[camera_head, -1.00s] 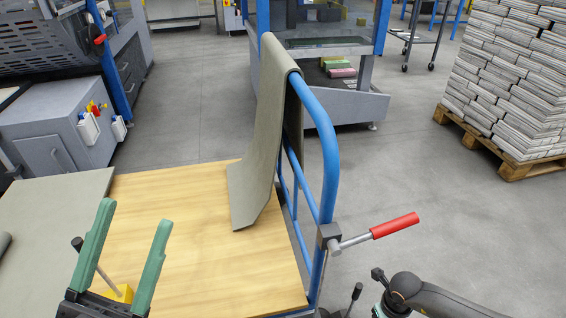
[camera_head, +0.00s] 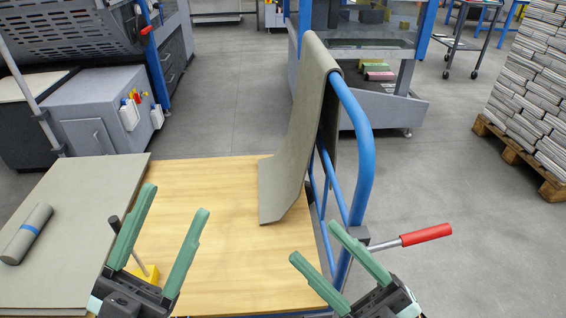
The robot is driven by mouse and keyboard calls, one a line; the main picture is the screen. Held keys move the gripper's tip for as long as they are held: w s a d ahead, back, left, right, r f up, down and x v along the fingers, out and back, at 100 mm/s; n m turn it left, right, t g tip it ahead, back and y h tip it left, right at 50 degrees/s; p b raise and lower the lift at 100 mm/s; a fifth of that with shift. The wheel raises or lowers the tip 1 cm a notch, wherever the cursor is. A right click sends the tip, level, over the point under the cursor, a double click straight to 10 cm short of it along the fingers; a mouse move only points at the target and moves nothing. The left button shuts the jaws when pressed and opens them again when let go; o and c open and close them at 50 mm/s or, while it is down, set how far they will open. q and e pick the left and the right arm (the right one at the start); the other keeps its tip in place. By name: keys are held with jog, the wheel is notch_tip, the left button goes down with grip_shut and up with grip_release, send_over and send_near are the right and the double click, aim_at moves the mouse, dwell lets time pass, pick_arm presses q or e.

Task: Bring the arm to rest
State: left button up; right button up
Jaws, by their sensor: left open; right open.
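My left gripper (camera_head: 171,240) is open, its two green fingers pointing up over the wooden cart top (camera_head: 230,270). Nothing shows held between them. My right gripper (camera_head: 312,242) is open and empty at the lower middle, over the cart's right edge, near the blue rail (camera_head: 366,165) and the red-handled lever (camera_head: 425,234). A grey-green cloth (camera_head: 303,130) hangs over the rail, its lower end on the wooden top. A yellow block with a dark-tipped rod (camera_head: 151,276) stands partly behind my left gripper.
A grey mat (camera_head: 60,260) covers the cart's left part, with a grey roll with a blue band (camera_head: 27,233) on it. A machine cabinet (camera_head: 80,120) stands at the left. A pallet of stacked newspapers (camera_head: 535,90) stands at the right.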

jog(key=d+r+m+t+h, duration=0.65)
jog(key=d+m+t, duration=0.2)
jog(key=m, duration=0.25)
pick_arm(q)
jog(key=w+a+f+n+g+y+p, duration=0.3)
jog(key=w+n+y+p, duration=0.5)
jog(key=p, duration=0.7)
pick_arm(e)
jog(key=w+f+m+g+h, duration=0.3)
jog(key=w+f+m+h, duration=0.15)
jog(key=w+h, duration=0.35)
pick_arm(q)
jog(key=s+a+f+n+g+y+p, duration=0.1)
jog(key=s+f+g+y+p, duration=0.4)
jog(key=p, duration=1.2)
jog(key=s+f+g, duration=0.4)
jog(key=f, duration=0.2)
jog(key=shift+s+a+n, duration=0.3)
jog(key=shift+s, duration=0.05)
pick_arm(e)
jog(key=s+d+f+m+g+h, duration=0.3)
jog(key=s+f+m+g+h, duration=0.1)
jog(key=s+f+g, duration=0.5)
jog(key=shift+s+f, duration=0.2)
jog(key=shift+f, duration=0.4)
jog(key=shift+h, duration=0.25)
